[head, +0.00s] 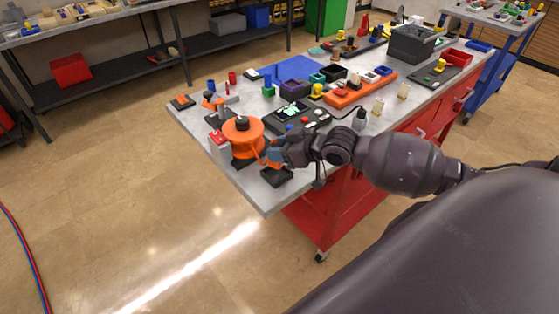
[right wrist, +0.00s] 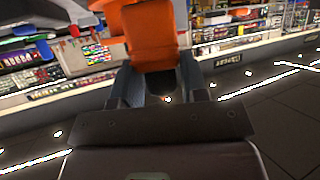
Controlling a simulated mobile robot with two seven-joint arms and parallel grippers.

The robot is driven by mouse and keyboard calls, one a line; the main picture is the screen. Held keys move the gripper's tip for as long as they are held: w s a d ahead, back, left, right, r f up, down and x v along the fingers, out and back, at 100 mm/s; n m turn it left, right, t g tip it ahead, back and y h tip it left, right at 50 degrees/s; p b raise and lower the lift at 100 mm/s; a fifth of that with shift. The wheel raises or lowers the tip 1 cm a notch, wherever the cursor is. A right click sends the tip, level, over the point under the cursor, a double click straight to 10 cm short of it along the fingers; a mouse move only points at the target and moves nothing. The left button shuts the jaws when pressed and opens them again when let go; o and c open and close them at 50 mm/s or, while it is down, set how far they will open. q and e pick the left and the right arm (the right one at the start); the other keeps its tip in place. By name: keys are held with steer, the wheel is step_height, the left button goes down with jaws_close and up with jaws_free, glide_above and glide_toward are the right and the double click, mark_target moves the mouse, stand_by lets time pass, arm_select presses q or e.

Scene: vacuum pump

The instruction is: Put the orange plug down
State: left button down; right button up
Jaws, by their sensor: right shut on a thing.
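My right gripper (head: 272,153) is over the near left corner of the workbench, beside the orange round pump body (head: 243,131) with its dark knob on top. In the right wrist view my right gripper (right wrist: 155,88) is shut on the orange plug (right wrist: 152,40), which sits between the two fingers and reaches beyond them. In the head view the plug is mostly hidden by the gripper and hard to tell from the orange pump. A small dark tray (head: 277,178) lies just below the gripper, near the bench edge. My left gripper is not in view.
The grey workbench top (head: 262,198) has its front edge close to the gripper. A red and white block (head: 219,141) stands left of the pump. A black panel (head: 301,112), an orange tray (head: 358,91) and a grey toolbox (head: 411,44) lie farther back.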

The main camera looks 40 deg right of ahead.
steer(key=shift+f, duration=2.05)
steer(key=shift+f, duration=0.2)
steer(key=o, duration=1)
steer(key=shift+c, duration=0.2)
steer(key=shift+r, duration=0.15)
steer(key=v, duration=1.2)
steer(key=s+a+f+m+h, duration=0.2)
steer(key=s+a+f+h, duration=0.1)
steer(key=f, duration=0.6)
steer(key=s+a+f+m+h, duration=0.2)
steer(key=s+a+f, duration=0.4)
steer(key=f, duration=0.3)
steer(key=shift+s+a+f+h, duration=0.4)
steer(key=shift+a+h, duration=0.1)
steer(key=shift+a, duration=0.1)
